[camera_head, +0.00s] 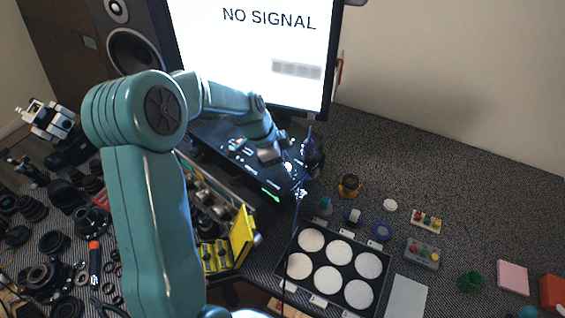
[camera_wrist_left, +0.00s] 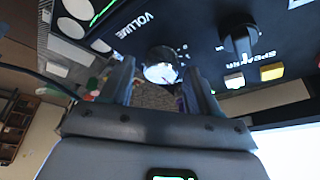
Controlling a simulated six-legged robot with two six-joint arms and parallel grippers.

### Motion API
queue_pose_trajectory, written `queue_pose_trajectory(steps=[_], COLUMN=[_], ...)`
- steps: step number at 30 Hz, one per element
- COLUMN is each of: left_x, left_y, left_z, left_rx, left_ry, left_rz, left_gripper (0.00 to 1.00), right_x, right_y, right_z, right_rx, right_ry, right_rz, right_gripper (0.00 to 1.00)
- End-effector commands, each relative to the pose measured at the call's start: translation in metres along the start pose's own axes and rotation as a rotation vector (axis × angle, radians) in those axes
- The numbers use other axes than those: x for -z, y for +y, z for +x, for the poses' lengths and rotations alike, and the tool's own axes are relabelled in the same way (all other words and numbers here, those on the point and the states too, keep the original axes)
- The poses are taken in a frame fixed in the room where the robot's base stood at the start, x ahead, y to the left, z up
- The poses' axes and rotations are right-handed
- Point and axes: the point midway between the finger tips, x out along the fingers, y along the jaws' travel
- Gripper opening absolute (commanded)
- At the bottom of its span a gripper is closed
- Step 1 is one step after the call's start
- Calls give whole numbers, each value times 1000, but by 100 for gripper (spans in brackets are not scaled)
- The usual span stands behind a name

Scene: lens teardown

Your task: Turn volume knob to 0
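The volume knob (camera_wrist_left: 161,66) is round with a bright, shiny face, next to the printed word VOLUME on the black device panel (camera_wrist_left: 190,25). In the head view the black device (camera_head: 225,143) lies below the monitor. My left gripper (camera_head: 283,163) is over its right part. In the left wrist view the left gripper (camera_wrist_left: 160,75) is open, one finger on each side of the knob. A small gap seems to show on both sides; contact cannot be told. The knob's pointer mark is not readable. My right gripper is not in view.
A speaker-labelled black knob (camera_wrist_left: 239,40) and yellow button (camera_wrist_left: 273,72) are near the volume knob. The monitor (camera_head: 255,50) stands behind. A black tray (camera_head: 292,243) with white discs and a yellow-edged organiser (camera_head: 243,236) are in front. Lens parts crowd the left.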

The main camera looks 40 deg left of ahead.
Motion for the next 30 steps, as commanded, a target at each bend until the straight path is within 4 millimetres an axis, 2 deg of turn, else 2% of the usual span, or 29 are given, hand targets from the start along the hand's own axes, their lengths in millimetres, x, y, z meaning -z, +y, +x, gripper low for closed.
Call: queue_pose_trajectory(steps=[1, 4, 17, 30], left_x=[0, 0, 0, 0], left_y=[0, 0, 1, 3], left_z=[0, 0, 2, 3], left_rx=[0, -1, 24, 163], left_ry=[0, 0, 0, 1], left_rz=[0, 0, -60, -387], left_gripper=[43, 10, 9, 9], right_x=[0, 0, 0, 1], right_y=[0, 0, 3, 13], right_z=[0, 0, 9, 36], right_rx=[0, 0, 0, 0], right_ry=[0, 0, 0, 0], right_rz=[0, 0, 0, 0], right_gripper=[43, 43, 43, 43])
